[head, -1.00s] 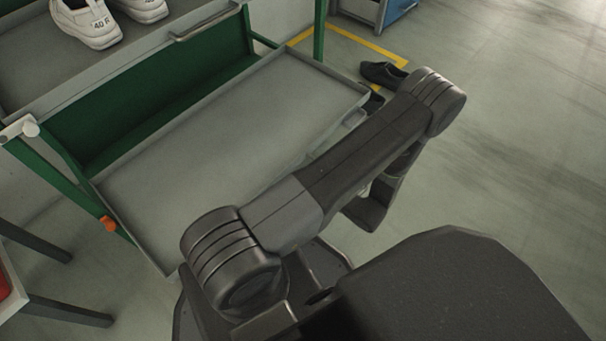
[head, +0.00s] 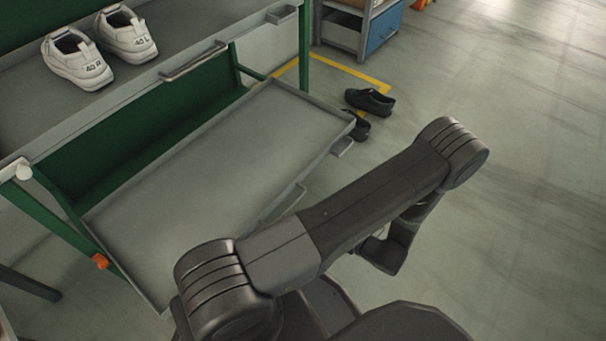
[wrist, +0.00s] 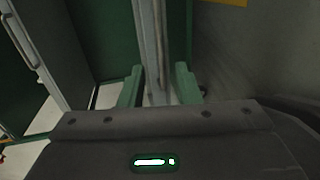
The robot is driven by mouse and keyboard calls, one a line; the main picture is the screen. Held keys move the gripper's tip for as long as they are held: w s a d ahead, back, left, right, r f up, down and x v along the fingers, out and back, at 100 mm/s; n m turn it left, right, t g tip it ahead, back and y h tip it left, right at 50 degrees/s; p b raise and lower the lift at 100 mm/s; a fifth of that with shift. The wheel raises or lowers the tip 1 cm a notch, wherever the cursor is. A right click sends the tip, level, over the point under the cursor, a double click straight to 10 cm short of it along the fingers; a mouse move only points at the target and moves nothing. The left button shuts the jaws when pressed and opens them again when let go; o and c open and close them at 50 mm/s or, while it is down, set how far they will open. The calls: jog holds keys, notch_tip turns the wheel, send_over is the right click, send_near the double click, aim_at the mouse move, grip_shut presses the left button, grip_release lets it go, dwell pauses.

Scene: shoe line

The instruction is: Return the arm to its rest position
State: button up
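My arm is folded in front of my body in the head view, with its elbow at the right and its lower part hanging below it. My gripper (wrist: 159,86) shows in the wrist view with its two green fingers apart and nothing held between them. A grey metal edge of the rack lies beyond the fingers. The fingertips cannot be made out in the head view.
A green rack (head: 55,221) with a grey upper shelf and an empty lower tray (head: 190,190) stands at the left. White shoes (head: 90,62) sit on the upper shelf. Black shoes (head: 370,102) lie on the floor by a yellow line. Floor at the right is clear.

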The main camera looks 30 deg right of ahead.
aim_at(291, 204)
jog(key=shift+b+x, duration=1.5)
jog(key=shift+x, duration=5.45)
jog(key=shift+r, duration=0.15)
